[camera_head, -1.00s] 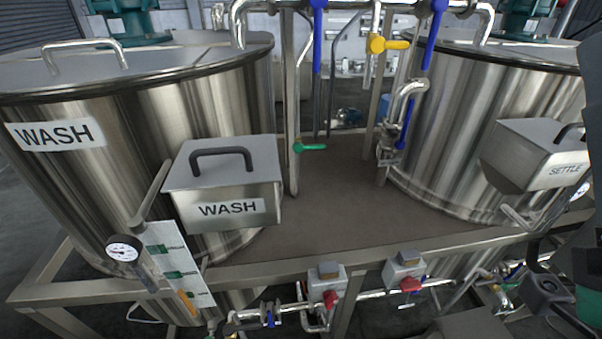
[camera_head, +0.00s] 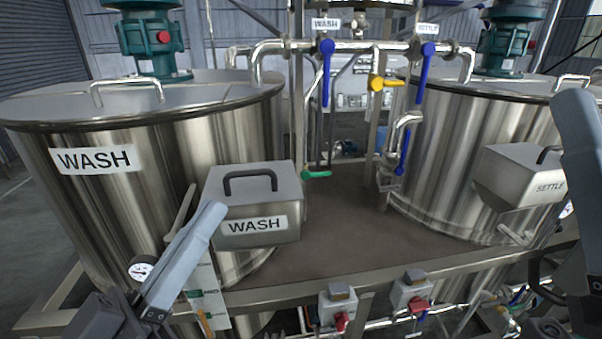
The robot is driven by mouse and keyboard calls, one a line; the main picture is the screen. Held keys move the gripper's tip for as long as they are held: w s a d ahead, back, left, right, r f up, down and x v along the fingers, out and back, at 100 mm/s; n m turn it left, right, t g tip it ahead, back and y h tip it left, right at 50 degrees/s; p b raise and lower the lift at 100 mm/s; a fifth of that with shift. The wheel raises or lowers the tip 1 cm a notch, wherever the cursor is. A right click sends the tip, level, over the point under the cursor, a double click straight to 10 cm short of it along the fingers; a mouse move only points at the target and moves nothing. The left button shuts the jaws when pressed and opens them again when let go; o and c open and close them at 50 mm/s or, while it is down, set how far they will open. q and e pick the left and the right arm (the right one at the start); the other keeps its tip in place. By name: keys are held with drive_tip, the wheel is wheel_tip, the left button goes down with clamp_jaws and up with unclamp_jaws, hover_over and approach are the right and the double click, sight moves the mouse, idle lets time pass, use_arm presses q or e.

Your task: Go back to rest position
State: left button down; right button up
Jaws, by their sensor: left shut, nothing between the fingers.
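My left gripper (camera_head: 212,215) comes up from the lower left, its pale grey fingers together and empty. Its tip is in front of the lower left part of the WASH hopper box (camera_head: 253,202) in the picture; I cannot tell the gap in depth. A pale grey part of my right arm (camera_head: 584,140) fills the right edge, in front of the right tank. Whether the right fingers are open or shut does not show.
The WASH tank (camera_head: 100,200) stands left and the right tank (camera_head: 450,150) right, with the SETTLE box (camera_head: 520,178). Blue-handled valves (camera_head: 326,72) hang from pipes between them. A frame rail (camera_head: 400,278) with red-knobbed switch boxes (camera_head: 338,305) runs in front.

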use_arm(q)
drive_tip(key=s+a+r+n+t+y, duration=0.1)
drive_tip(key=s+a+r+t+y, duration=0.25)
drive_tip(key=r+y, duration=0.2)
drive_tip(key=s+a+r+n+t+y, duration=0.1)
drive_tip(key=s+a+r+t+y, duration=0.1)
drive_tip(key=a+r+t+y, duration=0.3)
use_arm(e)
wheel_tip(320, 180, up, 30)
drive_tip(key=p, duration=3)
drive_tip(key=shift+r, duration=0.2)
drive_tip(key=shift+f, duration=0.25)
drive_tip(key=shift+c, duration=0.3)
use_arm(q)
wheel_tip(320, 180, up, 31)
drive_tip(key=g, duration=0.1)
drive_tip(key=shift+f+g, duration=0.2)
drive_tip(key=shift+g, duration=0.15)
